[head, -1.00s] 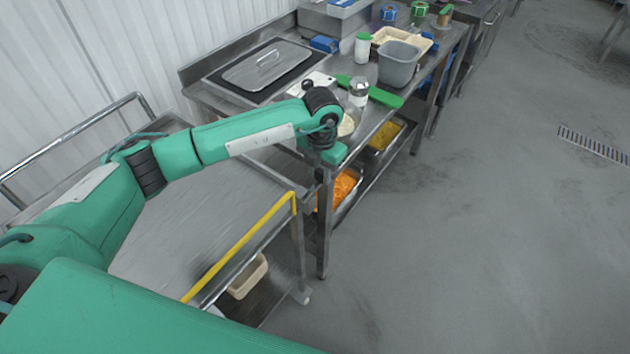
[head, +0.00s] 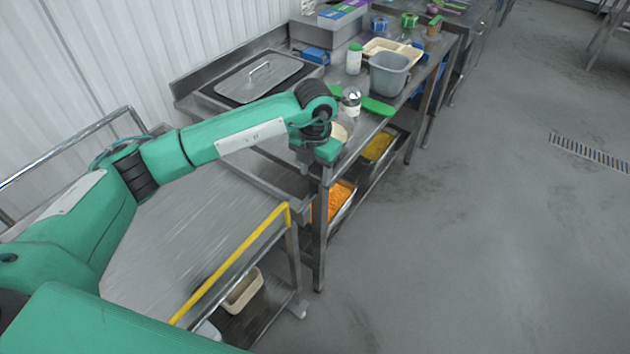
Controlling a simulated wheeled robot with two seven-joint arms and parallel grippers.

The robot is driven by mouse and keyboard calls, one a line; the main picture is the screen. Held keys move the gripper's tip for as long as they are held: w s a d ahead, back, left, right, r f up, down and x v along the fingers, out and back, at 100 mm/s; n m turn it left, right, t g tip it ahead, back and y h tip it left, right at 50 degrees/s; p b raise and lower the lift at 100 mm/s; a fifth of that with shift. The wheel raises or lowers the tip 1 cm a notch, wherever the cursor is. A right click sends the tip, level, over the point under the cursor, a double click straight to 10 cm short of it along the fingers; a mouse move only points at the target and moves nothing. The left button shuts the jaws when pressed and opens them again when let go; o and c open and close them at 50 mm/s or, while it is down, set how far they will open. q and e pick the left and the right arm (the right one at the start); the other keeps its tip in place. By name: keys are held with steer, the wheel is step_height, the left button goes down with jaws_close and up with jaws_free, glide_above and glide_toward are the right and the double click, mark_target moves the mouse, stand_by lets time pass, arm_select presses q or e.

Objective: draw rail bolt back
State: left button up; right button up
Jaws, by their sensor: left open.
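A yellow rail (head: 232,262) runs along the near side of a steel cart, its upper end by the corner of the steel counter. I cannot make out a bolt on it. My left arm reaches across the cart, and my left gripper (head: 320,152) points down at the counter's near corner, above and a little right of the rail's upper end. It is open; its fingertips are hard to see at this angle. My right gripper is not in view.
On the counter are a lidded steel pan (head: 232,86), a grey bucket (head: 391,76), a shaker (head: 351,101) and a green-capped bottle (head: 354,60). Orange food (head: 338,198) and yellow food (head: 378,146) sit in pans below. The cart top (head: 175,235) is bare.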

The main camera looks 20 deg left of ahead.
arm_select(q)
step_height(320, 180, up, 10)
steer(key=b, duration=0.2)
stand_by(0.3)
